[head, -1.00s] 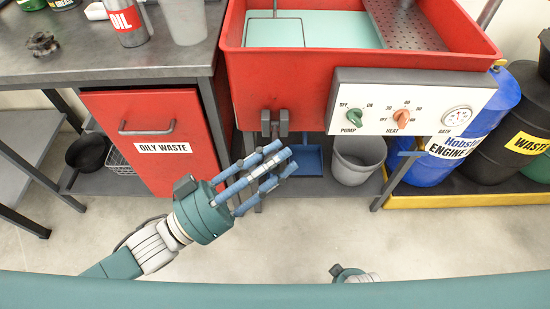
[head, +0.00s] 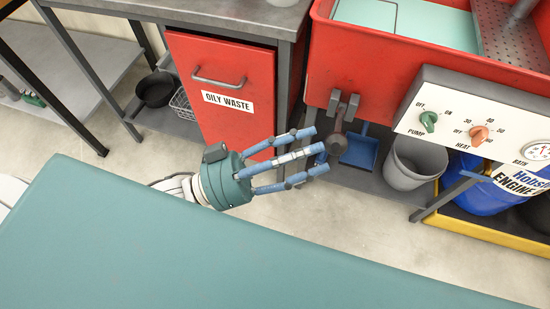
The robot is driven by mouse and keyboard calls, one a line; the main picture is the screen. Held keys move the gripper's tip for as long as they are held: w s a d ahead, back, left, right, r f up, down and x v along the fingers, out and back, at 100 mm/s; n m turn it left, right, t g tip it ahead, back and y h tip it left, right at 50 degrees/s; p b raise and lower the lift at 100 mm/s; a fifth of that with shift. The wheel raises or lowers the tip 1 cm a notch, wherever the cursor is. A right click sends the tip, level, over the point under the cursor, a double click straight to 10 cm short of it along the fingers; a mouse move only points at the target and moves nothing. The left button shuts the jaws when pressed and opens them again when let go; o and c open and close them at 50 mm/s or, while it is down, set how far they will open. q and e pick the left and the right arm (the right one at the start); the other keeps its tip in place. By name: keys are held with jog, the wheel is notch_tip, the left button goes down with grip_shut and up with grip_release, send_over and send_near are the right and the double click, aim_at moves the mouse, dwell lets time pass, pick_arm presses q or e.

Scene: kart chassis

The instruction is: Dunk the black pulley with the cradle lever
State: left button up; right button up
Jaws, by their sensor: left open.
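The red wash tank (head: 375,45) stands at the upper right, with pale teal liquid (head: 400,18) in it. A grey bracket (head: 343,106) is on its front wall. A dark lever with a rounded end (head: 337,143), which looks like the cradle lever, hangs from it. My left gripper (head: 314,150) is open, its fingers pointing right, with the tips just left of the lever. I cannot tell whether they touch it. I see no black pulley, and the cradle is not clearly visible. My right gripper is out of view.
A control panel (head: 470,118) juts from the tank's front on the right. A grey bucket (head: 413,162) and a blue dustpan (head: 361,150) are below the tank. A red oily waste cabinet (head: 225,85) stands left. The floor in front is bare.

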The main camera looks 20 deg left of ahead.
pick_arm(q)
jog(key=v, duration=0.6)
jog(key=shift+a, duration=0.25)
jog(key=shift+s, duration=0.15)
jog(key=shift+c, duration=0.2)
